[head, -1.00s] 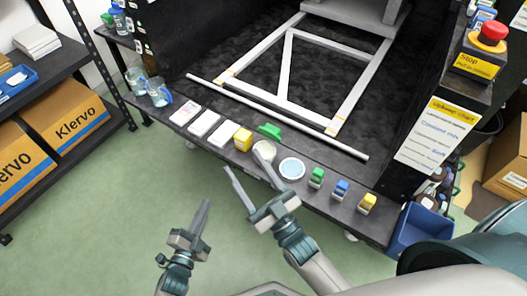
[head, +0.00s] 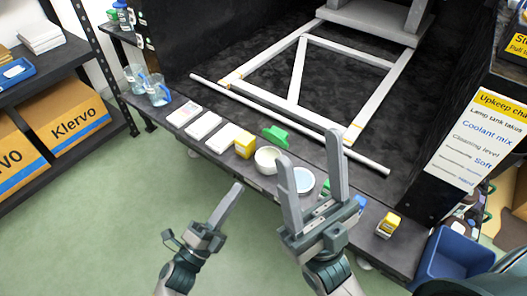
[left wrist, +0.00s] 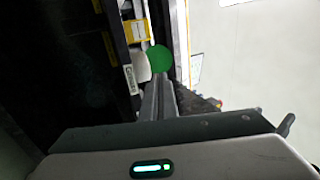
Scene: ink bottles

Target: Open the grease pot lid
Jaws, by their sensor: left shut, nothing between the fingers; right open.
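A cream round pot (head: 266,160) stands near the bench's front edge. Right of it is a low white round piece with a pale blue top (head: 304,178); I cannot tell whether it is a lid or a dish. My right gripper (head: 308,146) is open and empty, its fingers pointing up over the bench and partly covering the pale blue piece. My left gripper (head: 237,187) is shut and empty, left of and below the pot in the picture. In the left wrist view, its fingers (left wrist: 158,98) point toward a green disc (left wrist: 159,58) beside a white round thing.
A yellow block (head: 244,145) and white cards (head: 205,126) lie left of the pot; a green piece (head: 275,136) is behind it. Blue and yellow (head: 388,225) small containers stand right. A metal frame (head: 298,72) fills the bench. A blue bin (head: 455,255) stands right.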

